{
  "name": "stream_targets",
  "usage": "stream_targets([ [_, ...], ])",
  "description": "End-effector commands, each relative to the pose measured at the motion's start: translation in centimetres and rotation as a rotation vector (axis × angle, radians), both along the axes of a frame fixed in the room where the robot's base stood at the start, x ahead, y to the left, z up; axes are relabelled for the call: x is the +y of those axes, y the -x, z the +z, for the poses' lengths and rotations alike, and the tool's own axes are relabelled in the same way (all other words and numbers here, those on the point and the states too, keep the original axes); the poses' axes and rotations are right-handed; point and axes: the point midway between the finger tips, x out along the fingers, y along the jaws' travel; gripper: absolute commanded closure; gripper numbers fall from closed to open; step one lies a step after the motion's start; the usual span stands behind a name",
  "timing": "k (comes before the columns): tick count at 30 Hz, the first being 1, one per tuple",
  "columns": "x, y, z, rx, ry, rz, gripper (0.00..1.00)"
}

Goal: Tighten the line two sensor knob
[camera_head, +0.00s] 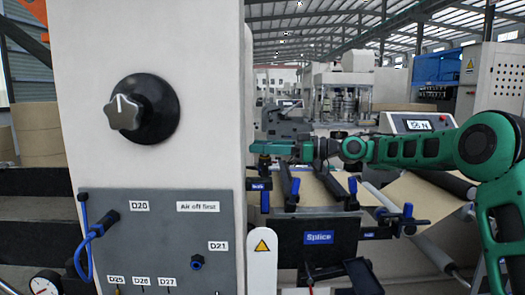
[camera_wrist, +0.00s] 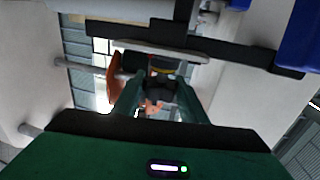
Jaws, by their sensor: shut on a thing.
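My green gripper (camera_head: 262,149) reaches in from the right and sits at the top of a small dark knob (camera_head: 265,163) above a short post with a small blue label, whose text is too small to read. In the wrist view, the two fingers of my gripper (camera_wrist: 159,86) close on a dark knob-like piece (camera_wrist: 160,92). Its shape and marks are blurred there. The fingers hide part of the knob, so I cannot tell how tight it is.
A white panel with a star-shaped knob (camera_head: 123,112) and a grey connector plate (camera_head: 160,250) fills the left. A Splice plate (camera_head: 318,246), blue-handled clamps (camera_head: 409,226) and a scale display (camera_head: 417,124) stand near my arm. Brown paper (camera_head: 425,198) runs below it.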

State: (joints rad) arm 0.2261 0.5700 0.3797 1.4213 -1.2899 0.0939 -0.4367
Motion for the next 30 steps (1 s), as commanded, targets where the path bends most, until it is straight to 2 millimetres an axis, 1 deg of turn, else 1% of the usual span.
stream_targets([
  [10,-0.2,-0.1,-0.3,0.003,0.006,0.005,0.84],
  [11,-0.2,-0.1,-0.3,0.003,0.006,0.005,0.57],
  [12,-0.2,-0.1,-0.3,0.003,0.006,0.005,0.47],
  [13,-0.2,-0.1,-0.3,0.003,0.005,0.005,0.43],
  [23,-0.3,0.0,-0.2,0.001,0.004,0.006,0.43],
  [26,-1.1,0.0,-0.2,0.001,0.004,0.004,0.43],
  [30,-3.3,0.2,-0.2,0.002,0.003,0.002,0.43],
])
